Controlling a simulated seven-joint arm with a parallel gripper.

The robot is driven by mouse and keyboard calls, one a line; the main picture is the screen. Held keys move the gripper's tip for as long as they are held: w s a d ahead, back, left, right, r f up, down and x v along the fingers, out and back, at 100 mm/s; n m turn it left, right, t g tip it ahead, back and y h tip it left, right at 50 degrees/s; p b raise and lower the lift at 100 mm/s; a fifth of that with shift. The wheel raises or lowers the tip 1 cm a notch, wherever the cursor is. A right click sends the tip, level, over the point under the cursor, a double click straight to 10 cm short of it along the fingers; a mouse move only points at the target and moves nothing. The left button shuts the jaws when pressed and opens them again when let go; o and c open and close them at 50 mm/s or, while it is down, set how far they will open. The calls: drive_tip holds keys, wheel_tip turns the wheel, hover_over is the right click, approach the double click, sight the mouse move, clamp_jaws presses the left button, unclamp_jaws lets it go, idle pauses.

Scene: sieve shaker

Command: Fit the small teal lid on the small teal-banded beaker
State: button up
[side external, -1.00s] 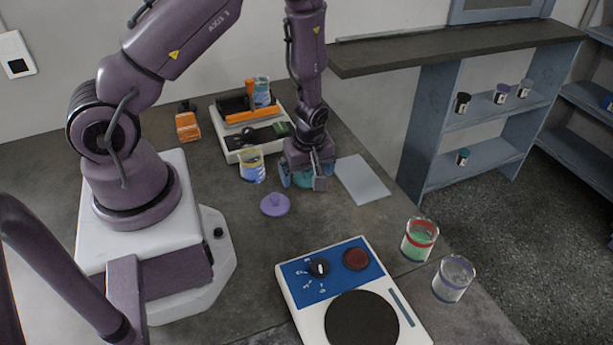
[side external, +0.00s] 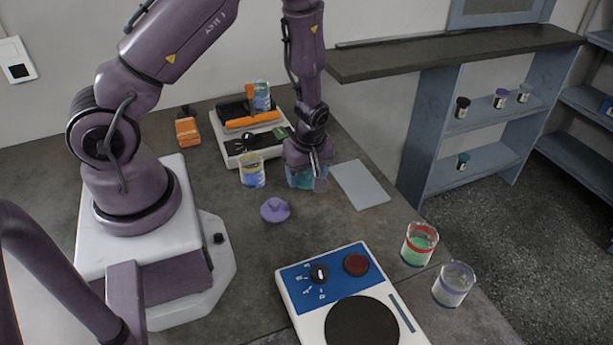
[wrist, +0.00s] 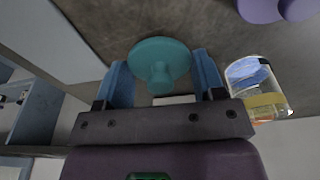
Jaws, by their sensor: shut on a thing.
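The small teal lid (wrist: 160,62) is a round disc with a knob, seen between my gripper's two blue fingers in the wrist view. My gripper (wrist: 163,80) is shut on it. In the side external view, my gripper (side external: 306,180) is low over the table behind the purple lid, with teal showing between its fingers; I cannot tell whether the lid touches the table. A small beaker with bluish contents (side external: 262,97) stands at the back by the orange and black apparatus. Its band is too small to make out, so I cannot tell whether it is the teal-banded one.
A yellow-banded beaker (side external: 252,171) stands just left of my gripper. A purple lid (side external: 275,210) lies in front. A grey plate (side external: 361,184) lies to the right. The blue-and-white device (side external: 340,300), a red-banded beaker (side external: 419,244) and a purple-banded beaker (side external: 453,284) are nearer the camera.

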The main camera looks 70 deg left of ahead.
drive_tip(key=r, duration=0.8)
drive_tip(key=shift+w+a+r, duration=0.1)
drive_tip(key=shift+a+r, duration=0.15)
drive_tip(key=s+a+r+n, duration=0.1)
drive_tip(key=a+r+n, duration=0.1)
drive_tip(key=a, duration=1.1)
drive_tip(key=s+a+r+n+g, duration=0.1)
drive_tip(key=a+n, duration=0.3)
drive_tip(key=a, duration=0.9)
drive_tip(key=shift+s+a+r, duration=0.2)
drive_tip(key=shift+r, duration=0.55)
drive_tip(key=shift+f, duration=0.95)
idle(1.7)
drive_tip(key=o, duration=1)
drive_tip(key=shift+c, duration=0.2)
